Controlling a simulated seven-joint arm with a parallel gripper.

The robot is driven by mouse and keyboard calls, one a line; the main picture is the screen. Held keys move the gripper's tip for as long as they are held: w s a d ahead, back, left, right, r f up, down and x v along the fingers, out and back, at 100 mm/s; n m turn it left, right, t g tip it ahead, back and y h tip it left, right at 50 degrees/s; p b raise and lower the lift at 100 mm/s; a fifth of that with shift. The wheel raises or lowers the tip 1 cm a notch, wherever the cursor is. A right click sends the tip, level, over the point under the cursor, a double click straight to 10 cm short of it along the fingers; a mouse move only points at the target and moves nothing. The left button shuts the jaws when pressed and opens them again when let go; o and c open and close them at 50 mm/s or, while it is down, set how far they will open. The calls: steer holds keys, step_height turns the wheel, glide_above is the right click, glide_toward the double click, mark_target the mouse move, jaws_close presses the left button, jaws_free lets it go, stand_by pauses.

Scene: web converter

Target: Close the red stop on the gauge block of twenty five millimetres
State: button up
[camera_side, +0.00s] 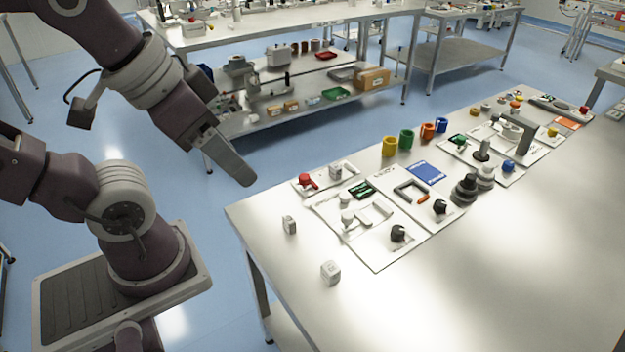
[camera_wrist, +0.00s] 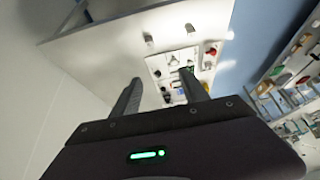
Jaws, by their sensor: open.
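The red stop (camera_side: 306,181) stands at the left end of a white plate (camera_side: 320,186) at the table's back left corner. A grey block (camera_side: 335,172) sits to its right on the same plate, with a visible gap between them. Two more pale blocks lie loose on the bare table, one near the left edge (camera_side: 290,225) and one nearer the front (camera_side: 330,271). Markings are too small to read, so I cannot tell which is twenty five millimetres. My gripper (camera_side: 243,178) is open and empty, in the air left of the table. Its spread fingers show in the wrist view (camera_wrist: 161,90).
Panels with black knobs (camera_side: 398,233), a green display (camera_side: 361,189) and frames lie right of the stop's plate. Coloured cups (camera_side: 406,139) stand along the back edge. Stacked dark discs (camera_side: 464,190) stand farther right. The table's front is clear.

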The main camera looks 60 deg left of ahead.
steer(key=shift+c, duration=0.2)
stand_by(0.3)
steer(key=n+g, duration=0.6)
steer(key=n, duration=0.3)
glide_above(304, 175)
step_height(304, 175, down, 22)
steer(key=shift+f, duration=0.1)
step_height(304, 175, down, 7)
steer(key=shift+r, duration=0.15)
